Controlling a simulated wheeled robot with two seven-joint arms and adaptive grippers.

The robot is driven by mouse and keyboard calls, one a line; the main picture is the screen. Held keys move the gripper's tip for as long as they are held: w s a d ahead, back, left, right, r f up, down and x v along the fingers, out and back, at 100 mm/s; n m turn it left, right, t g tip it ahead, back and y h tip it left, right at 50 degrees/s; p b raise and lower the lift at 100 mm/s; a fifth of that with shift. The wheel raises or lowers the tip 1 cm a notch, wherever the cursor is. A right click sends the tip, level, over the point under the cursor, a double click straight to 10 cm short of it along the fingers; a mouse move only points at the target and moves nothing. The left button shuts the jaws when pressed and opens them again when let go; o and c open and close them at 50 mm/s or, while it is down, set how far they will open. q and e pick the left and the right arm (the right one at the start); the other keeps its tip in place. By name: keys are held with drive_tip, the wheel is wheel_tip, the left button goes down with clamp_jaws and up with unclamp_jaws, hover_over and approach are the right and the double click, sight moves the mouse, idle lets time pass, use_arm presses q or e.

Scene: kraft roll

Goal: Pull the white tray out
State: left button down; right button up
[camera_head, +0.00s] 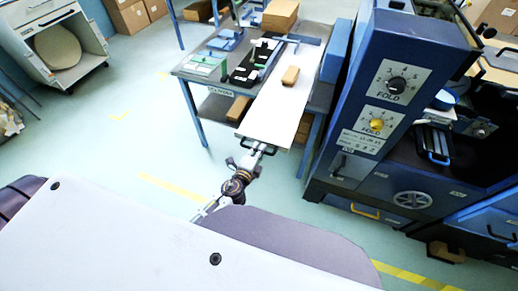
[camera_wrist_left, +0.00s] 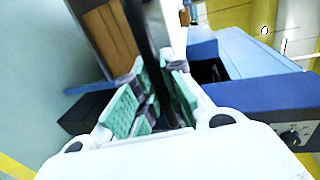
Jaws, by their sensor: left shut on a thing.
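The white tray (camera_head: 279,108) is a long flat panel on the blue-legged table, and its near end juts out past the table's front edge. A small brown block (camera_head: 291,76) lies on it. A dark handle (camera_head: 246,143) is at the tray's near end. My left gripper (camera_head: 259,149) is at this handle and shut on it. In the left wrist view, a dark bar (camera_wrist_left: 143,30) runs between the green pads of my left gripper (camera_wrist_left: 158,95). My right gripper is not in view.
A blue machine with a FOLD dial (camera_head: 397,85) stands close to the right of the tray. A black fixture (camera_head: 257,61) and a green-edged board (camera_head: 205,66) are on the table to the left. The floor (camera_head: 130,130) on the left is clear.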

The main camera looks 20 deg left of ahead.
use_arm(q)
drive_tip(key=c, duration=1.5)
unclamp_jaws()
drive_tip(key=v, duration=0.7)
drive_tip(key=shift+s, duration=0.25)
